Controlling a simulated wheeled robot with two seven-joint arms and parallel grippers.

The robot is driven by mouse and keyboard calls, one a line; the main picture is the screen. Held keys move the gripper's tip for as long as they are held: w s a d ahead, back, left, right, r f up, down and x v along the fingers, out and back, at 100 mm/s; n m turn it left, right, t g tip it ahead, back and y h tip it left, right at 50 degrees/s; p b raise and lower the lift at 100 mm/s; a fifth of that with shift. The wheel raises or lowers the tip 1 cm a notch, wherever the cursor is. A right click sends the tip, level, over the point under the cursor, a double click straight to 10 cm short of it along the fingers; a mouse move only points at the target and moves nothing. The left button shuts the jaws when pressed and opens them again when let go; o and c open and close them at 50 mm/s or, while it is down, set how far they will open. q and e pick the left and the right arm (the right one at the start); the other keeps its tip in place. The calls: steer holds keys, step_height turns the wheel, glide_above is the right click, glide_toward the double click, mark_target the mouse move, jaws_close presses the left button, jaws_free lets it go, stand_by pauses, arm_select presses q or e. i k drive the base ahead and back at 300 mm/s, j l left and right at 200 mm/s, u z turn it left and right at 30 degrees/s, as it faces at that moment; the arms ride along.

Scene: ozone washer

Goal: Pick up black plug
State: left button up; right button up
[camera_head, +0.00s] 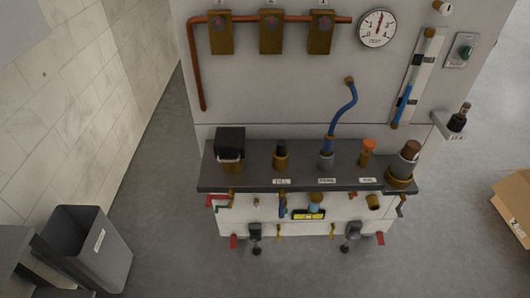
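Several dark or black pieces could be the black plug, and I cannot tell for certain which one is. A small black-topped piece (281,147) stands upright in a brass fitting on the dark shelf (255,182) of the machine, above a white label. A larger black block (230,139) sits on a brass fitting at the shelf's left end. A dark bottle-like piece (459,117) stands in a small white side bracket at the right. Neither of my grippers shows in the head view.
A blue hose (343,110), an orange-capped fitting (368,151) and a brown-topped fitting (406,158) stand along the shelf. A grey bin (88,245) is at lower left, a cardboard box (513,208) at right. The floor before the machine is clear.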

mark_target(280, 145)
steer(key=i+l+u, duration=0.1)
steer(key=l+u, duration=0.3)
steer(key=l, duration=0.65)
steer(key=l+u, duration=0.45)
steer(key=l, duration=0.6)
